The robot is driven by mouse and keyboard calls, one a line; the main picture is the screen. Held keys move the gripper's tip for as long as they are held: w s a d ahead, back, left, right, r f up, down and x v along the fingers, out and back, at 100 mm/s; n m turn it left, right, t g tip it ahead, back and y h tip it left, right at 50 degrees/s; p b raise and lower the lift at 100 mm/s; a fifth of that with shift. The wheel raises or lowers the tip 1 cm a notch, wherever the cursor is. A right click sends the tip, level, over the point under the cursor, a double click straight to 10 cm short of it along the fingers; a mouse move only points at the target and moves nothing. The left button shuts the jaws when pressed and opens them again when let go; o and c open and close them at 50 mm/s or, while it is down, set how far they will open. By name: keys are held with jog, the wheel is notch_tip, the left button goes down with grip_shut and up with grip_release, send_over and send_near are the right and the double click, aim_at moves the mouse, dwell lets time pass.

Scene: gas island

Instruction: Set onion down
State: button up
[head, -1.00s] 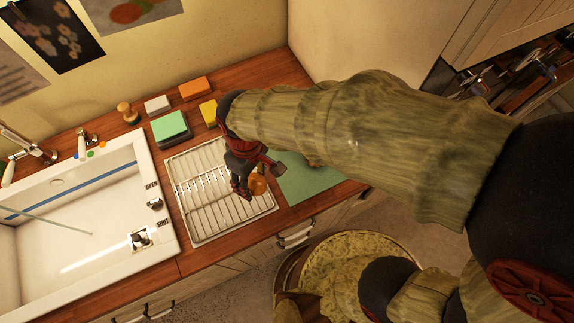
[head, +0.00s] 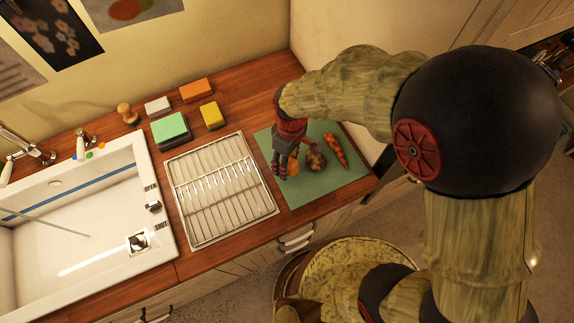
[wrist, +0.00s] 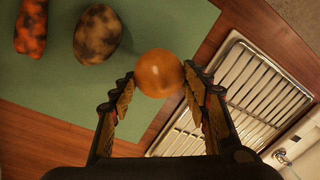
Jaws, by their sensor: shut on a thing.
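The onion (wrist: 159,73) is round and orange-brown, and it sits between my gripper's (wrist: 160,85) two fingertips in the wrist view. In the head view the onion (head: 293,166) shows at the fingertips of my gripper (head: 285,165), over the left part of the green mat (head: 312,190). My gripper is shut on the onion. Whether the onion touches the mat cannot be told. A potato-like item with dark patches (head: 315,158) and a carrot (head: 335,150) lie on the mat to the right of the onion.
A metal drying rack (head: 220,190) lies left of the mat, and the white sink (head: 90,240) is further left. Sponges, including a green one (head: 170,128), and a wooden-handled brush (head: 128,113) stand along the back. The mat's front part is clear.

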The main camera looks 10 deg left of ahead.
jog(key=shift+f, duration=1.2)
jog(key=shift+f, duration=0.15)
jog(key=o, duration=1.2)
